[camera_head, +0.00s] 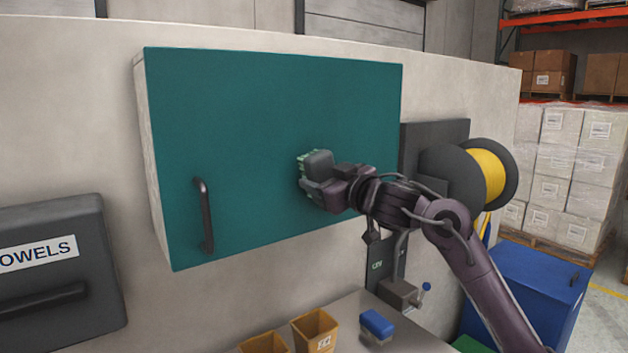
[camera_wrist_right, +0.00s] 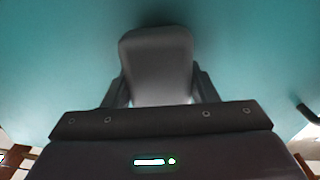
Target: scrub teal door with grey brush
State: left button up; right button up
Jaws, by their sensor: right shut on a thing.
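The teal door (camera_head: 270,110) is the front of a wall cabinet and is closed, with a dark bar handle (camera_head: 204,215) at its lower left. My right gripper (camera_head: 326,182) is shut on the grey brush (camera_head: 318,164), in front of the door's right-centre part. Greenish bristles show at the brush's left edge, at or very near the door; I cannot tell whether they touch it. In the right wrist view the grey back of the brush (camera_wrist_right: 157,62) sits between the fingers, with the teal door (camera_wrist_right: 60,60) behind. My left gripper is not in view.
A grey towel dispenser (camera_head: 60,270) hangs at the lower left. On the counter (camera_head: 345,335) below are yellow-brown bins (camera_head: 316,330) and a blue-topped brush (camera_head: 376,325). A yellow reel (camera_head: 487,175) and a blue box (camera_head: 530,290) are at the right.

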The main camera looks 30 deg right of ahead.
aim_at(296, 178)
jog(key=shift+w+d+p, duration=0.6)
jog(key=shift+d+p, duration=0.1)
jog(key=shift+d, duration=3.45)
jog(key=shift+s+a+p, duration=0.2)
jog(key=shift+s+a, duration=0.1)
jog(key=shift+a, duration=1.75)
jog(key=shift+s+a+p, duration=0.25)
jog(key=shift+a, duration=1.75)
jog(key=shift+s+a+p, duration=0.2)
jog(key=shift+s+a, duration=0.1)
jog(key=shift+a, duration=1.75)
jog(key=shift+d, duration=0.1)
jog(key=shift+s+f, duration=0.1)
jog(key=shift+s, duration=0.45)
jog(key=shift+s+d, duration=0.25)
jog(key=shift+s, duration=1)
jog(key=shift+s+d, duration=0.2)
jog(key=shift+s, duration=1)
jog(key=shift+s, duration=0.1)
